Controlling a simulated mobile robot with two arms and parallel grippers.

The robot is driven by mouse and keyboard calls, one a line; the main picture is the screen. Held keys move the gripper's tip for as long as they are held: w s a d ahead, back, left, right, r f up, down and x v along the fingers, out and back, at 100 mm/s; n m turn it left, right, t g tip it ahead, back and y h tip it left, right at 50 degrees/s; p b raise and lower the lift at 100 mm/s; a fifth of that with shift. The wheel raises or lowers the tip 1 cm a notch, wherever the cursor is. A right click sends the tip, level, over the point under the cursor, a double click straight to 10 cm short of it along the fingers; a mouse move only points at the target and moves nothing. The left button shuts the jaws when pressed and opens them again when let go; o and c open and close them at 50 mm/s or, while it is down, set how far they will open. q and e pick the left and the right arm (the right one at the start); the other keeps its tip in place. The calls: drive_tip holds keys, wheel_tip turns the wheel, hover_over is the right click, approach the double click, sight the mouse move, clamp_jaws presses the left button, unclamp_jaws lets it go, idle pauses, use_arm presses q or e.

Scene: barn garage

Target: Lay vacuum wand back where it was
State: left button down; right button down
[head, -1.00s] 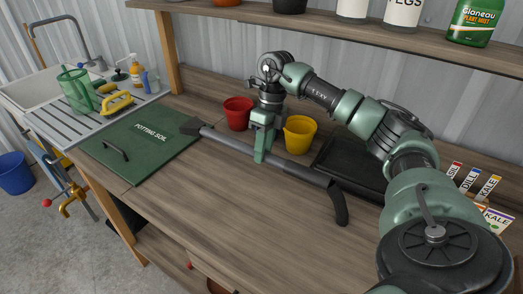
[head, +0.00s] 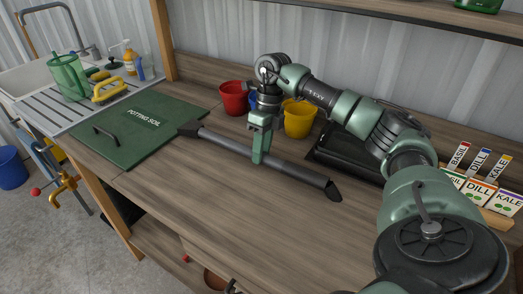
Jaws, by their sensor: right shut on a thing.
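The vacuum wand (head: 300,174) is a long dark grey tube with a flat black head at its left end and a black angled tip at its right end. It lies across the wooden workbench (head: 200,205), close to the surface; I cannot tell whether it touches all along. Its left end is beside the edge of the green potting soil lid (head: 150,122). My right gripper (head: 260,155) comes down from above and is shut on the wand near its middle. My left gripper is not in view.
A red pot (head: 233,97) and a yellow pot (head: 299,118) stand behind the wand. A black tray (head: 345,150) and seed packets (head: 480,190) are at the right. A sink with a green watering can (head: 68,80) is at the left. The front of the bench is clear.

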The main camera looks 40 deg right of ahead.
drive_tip(key=shift+f+b, duration=0.3)
drive_tip(key=shift+f, duration=0.25)
drive_tip(key=c, duration=1)
unclamp_jaws()
